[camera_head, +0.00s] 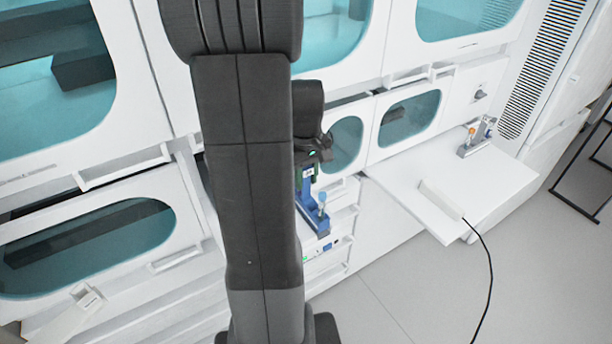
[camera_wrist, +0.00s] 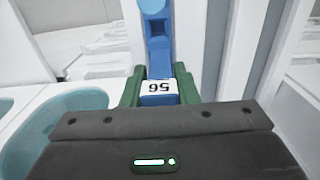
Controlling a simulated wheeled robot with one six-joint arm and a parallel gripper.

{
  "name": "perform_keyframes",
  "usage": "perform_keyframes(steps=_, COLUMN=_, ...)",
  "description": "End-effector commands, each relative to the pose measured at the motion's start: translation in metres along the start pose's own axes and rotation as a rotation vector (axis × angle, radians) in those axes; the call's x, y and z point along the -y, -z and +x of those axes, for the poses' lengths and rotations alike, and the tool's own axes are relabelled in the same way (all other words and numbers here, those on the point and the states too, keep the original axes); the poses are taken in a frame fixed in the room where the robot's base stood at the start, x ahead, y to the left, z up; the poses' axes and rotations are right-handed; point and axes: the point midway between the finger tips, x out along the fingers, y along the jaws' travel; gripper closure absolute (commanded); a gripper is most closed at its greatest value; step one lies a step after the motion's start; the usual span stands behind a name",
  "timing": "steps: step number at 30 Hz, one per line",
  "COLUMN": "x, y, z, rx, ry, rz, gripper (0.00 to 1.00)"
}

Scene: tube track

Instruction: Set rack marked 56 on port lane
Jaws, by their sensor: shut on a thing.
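A blue rack (camera_head: 314,213) hangs below my gripper (camera_head: 307,172) in the head view, partly hidden behind my arm. A tube with a light blue cap shows at its outer end. In the wrist view the rack (camera_wrist: 159,58) lies between the green fingers of my gripper (camera_wrist: 158,88), which is shut on its labelled end. The white label reads 56, upside down in the picture. The rack appears held in the air in front of the white cabinet. I cannot make out the port lane in either view.
A white shelf (camera_head: 496,180) juts out at the right. It bears a grey rack (camera_head: 476,142) with orange- and blue-capped tubes and a white corded device (camera_head: 440,199). White cabinets with teal windows line the back.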

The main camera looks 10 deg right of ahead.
Motion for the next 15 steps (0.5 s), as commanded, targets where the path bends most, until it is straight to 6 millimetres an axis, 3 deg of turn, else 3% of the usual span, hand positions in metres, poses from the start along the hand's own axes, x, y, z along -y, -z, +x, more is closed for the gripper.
perform_keyframes(steps=15, x=-0.0002, y=0.0001, z=0.0033, rx=0.0, ry=0.0, rz=0.0, gripper=1.0)
